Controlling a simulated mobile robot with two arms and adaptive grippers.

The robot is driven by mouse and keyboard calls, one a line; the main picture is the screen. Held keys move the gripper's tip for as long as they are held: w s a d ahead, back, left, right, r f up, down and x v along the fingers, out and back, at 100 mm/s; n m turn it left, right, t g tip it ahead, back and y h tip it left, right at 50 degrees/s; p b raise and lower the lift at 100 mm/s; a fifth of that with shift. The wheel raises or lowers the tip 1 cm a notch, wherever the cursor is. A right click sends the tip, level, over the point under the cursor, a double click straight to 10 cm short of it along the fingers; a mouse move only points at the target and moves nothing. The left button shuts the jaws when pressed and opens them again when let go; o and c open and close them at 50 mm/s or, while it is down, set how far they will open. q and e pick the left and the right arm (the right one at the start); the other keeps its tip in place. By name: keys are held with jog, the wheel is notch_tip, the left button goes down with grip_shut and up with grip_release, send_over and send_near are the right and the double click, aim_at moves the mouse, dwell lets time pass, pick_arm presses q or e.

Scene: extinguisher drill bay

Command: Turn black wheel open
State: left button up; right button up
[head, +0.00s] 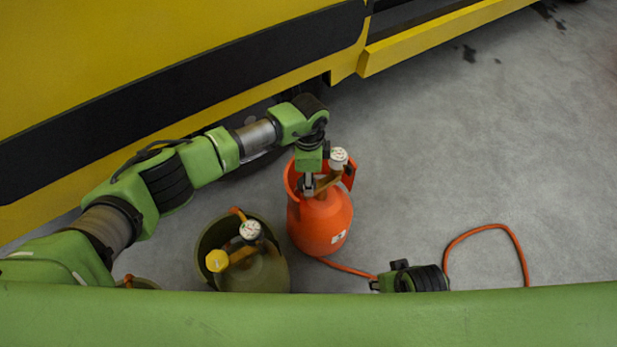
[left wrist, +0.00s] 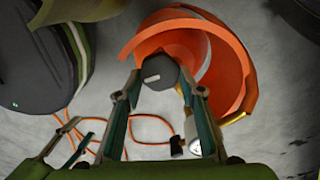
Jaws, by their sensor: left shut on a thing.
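An orange gas cylinder (head: 320,222) stands upright on the floor, with a collar around its top and a white-faced gauge (head: 338,156) on a brass fitting. My left gripper (head: 310,186) reaches down into the collar. In the left wrist view, the black wheel (left wrist: 158,74) sits between the fingertips of my left gripper (left wrist: 158,88), inside the orange collar (left wrist: 232,62). The gripper is shut on it. In the head view the wheel is hidden by the gripper. My right arm's end (head: 382,283) shows low at the centre right; its fingers cannot be made out.
An orange hose (head: 508,234) lies on the floor. A yellow vehicle (head: 180,45) stands behind. The floor at right is mostly clear.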

pick_arm(q)
jog(key=o, duration=1.1)
notch_tip(320, 180, up, 12)
jog(key=shift+s+f, duration=0.1)
